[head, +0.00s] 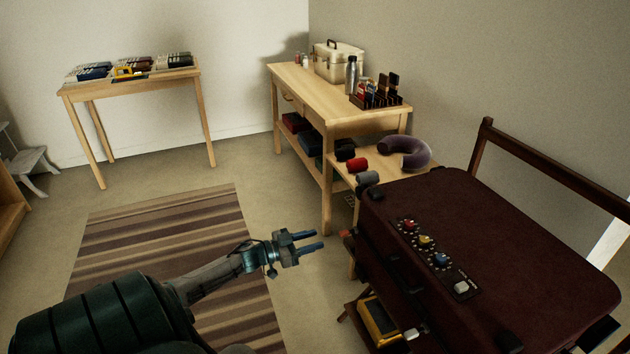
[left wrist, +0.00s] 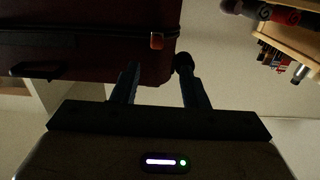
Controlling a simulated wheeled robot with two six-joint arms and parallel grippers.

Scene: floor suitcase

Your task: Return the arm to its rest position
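My left gripper (head: 312,241) reaches in from the left over the striped rug. Its two blue fingers are apart with nothing between them, and they point right toward the suitcase. In the left wrist view the fingers (left wrist: 160,82) are also spread and empty. The dark red suitcase (head: 520,255) stands shut on a wooden rack at the right, a short gap away from the fingertips. It also shows at the upper left of the left wrist view (left wrist: 90,65). My right gripper is not in either view.
A wooden bench (head: 330,95) at the back holds a case, a bottle and small items. A low table (head: 400,182) beside the suitcase bears a purple neck pillow (head: 408,153). A side table (head: 130,84) stands far left. The striped rug (head: 160,245) is clear.

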